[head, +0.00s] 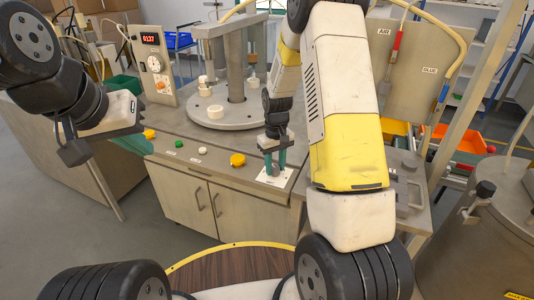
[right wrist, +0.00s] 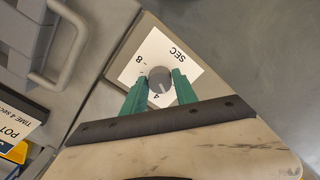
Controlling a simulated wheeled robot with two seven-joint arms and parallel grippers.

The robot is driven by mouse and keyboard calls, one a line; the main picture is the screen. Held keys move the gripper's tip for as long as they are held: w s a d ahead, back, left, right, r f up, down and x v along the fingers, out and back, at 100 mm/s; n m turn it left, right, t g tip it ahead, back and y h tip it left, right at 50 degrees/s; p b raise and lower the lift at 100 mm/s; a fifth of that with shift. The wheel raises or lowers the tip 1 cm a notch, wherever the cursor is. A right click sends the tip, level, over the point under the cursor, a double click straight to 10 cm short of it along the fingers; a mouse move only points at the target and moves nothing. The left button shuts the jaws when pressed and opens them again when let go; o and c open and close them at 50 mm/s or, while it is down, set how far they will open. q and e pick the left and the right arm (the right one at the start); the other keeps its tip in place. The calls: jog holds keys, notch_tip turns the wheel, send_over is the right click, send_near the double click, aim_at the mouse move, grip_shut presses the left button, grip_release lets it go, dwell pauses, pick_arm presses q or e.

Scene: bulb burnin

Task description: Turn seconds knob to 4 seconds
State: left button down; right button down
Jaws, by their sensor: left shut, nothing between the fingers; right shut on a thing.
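The seconds knob (right wrist: 160,79) is a small grey round knob on a white dial plate (right wrist: 183,60) marked SEC, 8 and 4 in the right wrist view. A thin light mark on the knob appears to point down, near the 4. My right gripper (right wrist: 160,86) is shut on the knob, one green finger on each side. In the head view my right gripper (head: 274,160) points down over the white dial plate (head: 275,178) at the console's front right, and the knob is hidden. My left gripper (head: 100,140) is shut and empty, off the console at the left.
The console's front edge carries yellow (head: 237,160), green (head: 179,144) and white (head: 202,151) buttons. Behind stands a round fixture (head: 225,114) with posts and a panel (head: 154,65) with a red display. A sign (right wrist: 14,118) reading "TIME 4 SEC" shows in the right wrist view.

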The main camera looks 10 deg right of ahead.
aim_at(275, 168)
jog(key=m, duration=0.6)
jog(key=shift+m, duration=0.3)
dwell(0.4)
jog(key=c, duration=1)
grip_release()
jog(key=shift+o, duration=0.2)
jog(key=shift+r, duration=0.1)
notch_tip(275, 168, up, 7)
jog(key=shift+r, duration=0.3)
